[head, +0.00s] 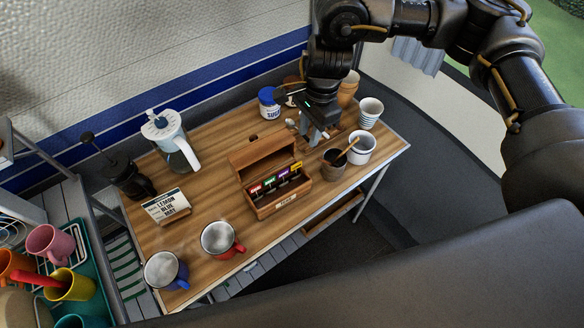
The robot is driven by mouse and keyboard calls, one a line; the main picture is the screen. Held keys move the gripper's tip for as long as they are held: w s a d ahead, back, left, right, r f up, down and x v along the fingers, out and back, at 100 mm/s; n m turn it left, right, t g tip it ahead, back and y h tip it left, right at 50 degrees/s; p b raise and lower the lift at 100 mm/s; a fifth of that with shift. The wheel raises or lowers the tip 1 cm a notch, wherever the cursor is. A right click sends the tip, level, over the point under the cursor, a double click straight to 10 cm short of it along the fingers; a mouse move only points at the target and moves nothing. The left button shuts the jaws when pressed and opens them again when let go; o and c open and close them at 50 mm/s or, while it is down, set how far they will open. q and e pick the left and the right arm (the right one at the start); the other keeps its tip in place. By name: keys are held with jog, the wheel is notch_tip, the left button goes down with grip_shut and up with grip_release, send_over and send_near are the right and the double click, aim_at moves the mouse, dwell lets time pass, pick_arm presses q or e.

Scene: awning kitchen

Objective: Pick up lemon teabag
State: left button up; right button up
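An open wooden tea box (262,211) stands on the wooden table with its lid tilted back. Several teabags with red, green, purple and yellow tags stand in a row inside it. The yellow-tagged teabag (296,167), probably the lemon one, is at the right end of the row. My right gripper (314,136) points down behind and to the right of the box, above the table. Its fingers look apart, with nothing seen between them. My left gripper is out of view.
On the table (215,147) are a glass pitcher (172,142), a black press (129,180), a sign (166,205) with "lemon" on it, a blue mug (165,271) and a red-handled mug (220,239). A dark cup (334,161) and white cup (361,147) stand near my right gripper.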

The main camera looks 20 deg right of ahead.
jog(key=p, duration=0.2)
send_over(297, 164)
jog(key=d, duration=0.2)
jog(key=f, duration=0.4)
jog(key=shift+w+a+f, duration=0.25)
jog(key=shift+f, duration=0.5)
jog(key=f+p, duration=0.1)
jog(key=f, duration=0.1)
jog(key=a+f+p, duration=0.1)
jog(key=f, duration=0.1)
jog(key=shift+s+a+f+p, duration=0.1)
jog(key=shift+s+a+p, duration=0.05)
jog(key=shift+p, duration=0.25)
jog(key=shift+f, duration=0.4)
grip_shut()
